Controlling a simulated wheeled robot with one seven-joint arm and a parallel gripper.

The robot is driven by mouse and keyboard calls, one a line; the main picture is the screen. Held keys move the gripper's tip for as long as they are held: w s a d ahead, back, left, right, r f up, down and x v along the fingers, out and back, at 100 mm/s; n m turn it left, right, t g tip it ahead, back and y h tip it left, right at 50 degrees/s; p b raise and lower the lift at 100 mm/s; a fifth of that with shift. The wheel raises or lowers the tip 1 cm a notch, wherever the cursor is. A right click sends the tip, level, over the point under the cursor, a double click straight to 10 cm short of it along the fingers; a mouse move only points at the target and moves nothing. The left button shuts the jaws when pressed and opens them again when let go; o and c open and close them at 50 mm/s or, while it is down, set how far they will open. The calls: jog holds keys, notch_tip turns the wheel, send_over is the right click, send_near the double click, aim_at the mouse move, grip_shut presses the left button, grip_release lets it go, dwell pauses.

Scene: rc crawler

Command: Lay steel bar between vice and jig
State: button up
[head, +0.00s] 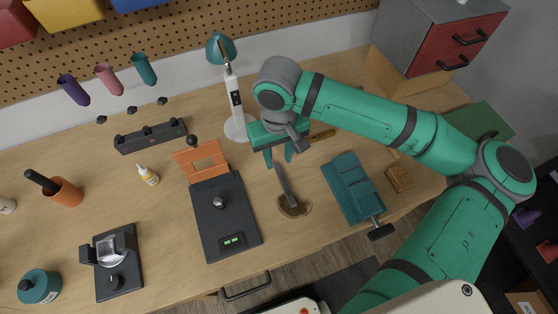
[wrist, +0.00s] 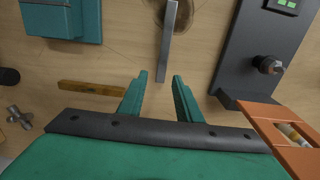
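The steel bar (head: 284,184) is a narrow grey strip on the bench, between the teal vice (head: 350,187) and the dark jig (head: 222,222). Its near end overlaps a round brown dish-like piece (head: 304,211). My gripper (head: 279,162) is open and empty above the bar's far end. In the wrist view the gripper fingers (wrist: 160,77) stand apart, with the end of the bar (wrist: 169,45) showing between the tips. The height gap is hard to judge. The vice (wrist: 62,20) is at top left there, the jig (wrist: 262,48) at right.

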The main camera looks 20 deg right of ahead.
notch_tip(320, 180, up, 9)
jog(key=shift+f, duration=0.2)
